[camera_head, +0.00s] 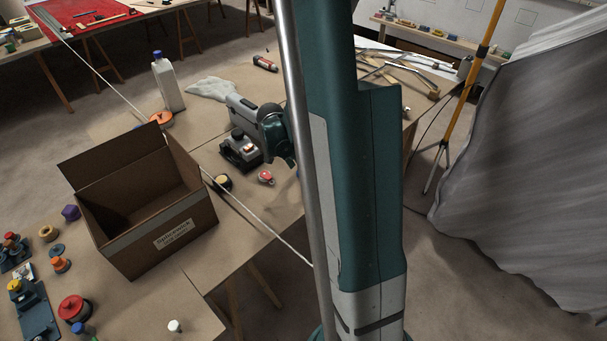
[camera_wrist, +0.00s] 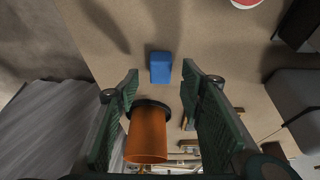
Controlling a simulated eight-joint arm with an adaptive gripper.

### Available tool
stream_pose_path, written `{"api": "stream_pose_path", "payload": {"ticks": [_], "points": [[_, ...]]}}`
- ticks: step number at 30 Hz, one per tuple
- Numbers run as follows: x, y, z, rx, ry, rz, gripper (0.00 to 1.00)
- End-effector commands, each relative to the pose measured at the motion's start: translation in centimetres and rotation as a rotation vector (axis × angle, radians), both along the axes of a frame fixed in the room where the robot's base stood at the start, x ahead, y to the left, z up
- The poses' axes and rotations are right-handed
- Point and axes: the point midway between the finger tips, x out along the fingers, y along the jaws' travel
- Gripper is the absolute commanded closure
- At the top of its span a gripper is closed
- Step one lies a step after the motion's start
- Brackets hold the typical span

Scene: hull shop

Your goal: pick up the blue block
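The blue block (camera_wrist: 160,67) lies on the brown tabletop in the wrist view, just beyond my fingertips and roughly centred between them. My gripper (camera_wrist: 160,75) is open, with its two green-padded fingers apart on either side of the view. An orange cylinder (camera_wrist: 147,138) with a dark rim shows between the fingers, below the block in the picture and nearer the left finger. I cannot tell whether it touches a finger. In the head view I cannot make out the blue block; my own column hides part of the table.
In the head view, an open cardboard box (camera_head: 150,215) stands on the left table, with several coloured small parts around it. A grey sheet (camera_head: 530,170) hangs at right.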

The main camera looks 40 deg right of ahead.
Motion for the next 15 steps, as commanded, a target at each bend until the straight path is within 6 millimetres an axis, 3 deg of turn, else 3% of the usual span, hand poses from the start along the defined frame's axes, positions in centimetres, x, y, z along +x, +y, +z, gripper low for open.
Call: {"api": "stream_pose_path", "payload": {"ticks": [6, 15], "points": [[0.0, -0.9, -2.2, 0.000, -0.001, -0.002, 0.62], [0.0, -1.3, -3.0, 0.000, 0.000, -0.001, 0.62]]}}
